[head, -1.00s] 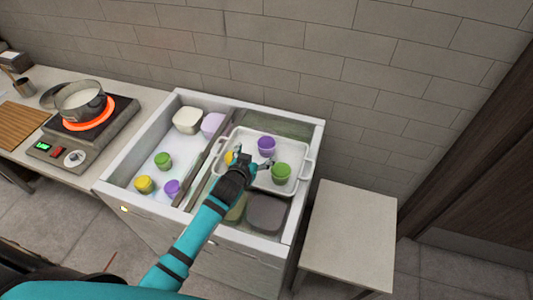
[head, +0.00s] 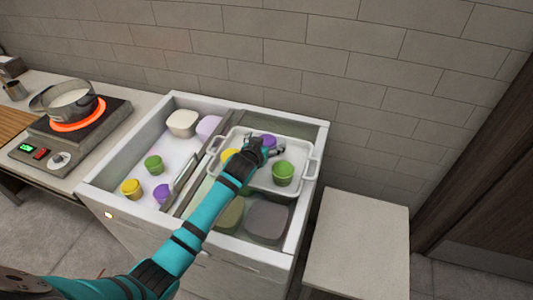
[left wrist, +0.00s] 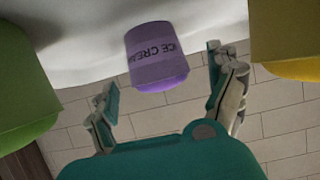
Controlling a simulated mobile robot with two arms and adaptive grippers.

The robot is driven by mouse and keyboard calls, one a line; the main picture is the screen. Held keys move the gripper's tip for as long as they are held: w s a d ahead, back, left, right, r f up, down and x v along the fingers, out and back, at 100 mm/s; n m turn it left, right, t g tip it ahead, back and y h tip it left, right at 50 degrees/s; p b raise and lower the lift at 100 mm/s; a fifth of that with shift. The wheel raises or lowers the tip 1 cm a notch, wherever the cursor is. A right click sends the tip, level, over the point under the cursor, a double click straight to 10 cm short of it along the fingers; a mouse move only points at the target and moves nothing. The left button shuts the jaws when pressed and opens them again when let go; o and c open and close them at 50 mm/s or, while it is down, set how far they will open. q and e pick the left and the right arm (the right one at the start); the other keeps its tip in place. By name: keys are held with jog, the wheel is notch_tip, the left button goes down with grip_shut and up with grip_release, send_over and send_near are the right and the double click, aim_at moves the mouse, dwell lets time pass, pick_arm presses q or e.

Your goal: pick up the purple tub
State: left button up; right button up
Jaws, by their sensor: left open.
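A purple tub (head: 268,140) stands in the white handled tray, partly hidden behind my left gripper in the head view. In the left wrist view the purple tub (left wrist: 157,60), with dark lettering on its side, lies ahead between the two spread fingers. My left gripper (head: 265,148) is open and empty, close in front of that tub. The wrist view shows clear gaps beside the tub, with no contact visible (left wrist: 163,85). A second purple tub (head: 163,193) stands in the left well. My right gripper is not in view.
In the white tray (head: 310,160), a green tub (head: 283,174) stands at the right and a yellow tub (head: 229,156) at the left, partly hidden. The left well holds more tubs. A pot (head: 67,100) sits on a glowing burner. A bare side table (head: 355,240) stands right.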

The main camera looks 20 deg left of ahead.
pick_arm(q)
jog(key=shift+f, duration=0.2)
jog(key=shift+s+f, duration=0.15)
jog(key=shift+f, duration=0.05)
jog(key=c, duration=1.3)
jog(key=shift+r, duration=0.45)
jog(key=shift+w+r+b, duration=0.2)
jog(key=shift+r+b, duration=0.1)
jog(key=shift+r, duration=0.9)
jog(key=shift+c, duration=0.6)
jog(key=f+b+v, duration=0.1)
jog(key=v, duration=2.3)
jog(key=shift+s+d+b, duration=0.35)
jog(key=shift+s+d, duration=0.1)
jog(key=shift+d, duration=0.15)
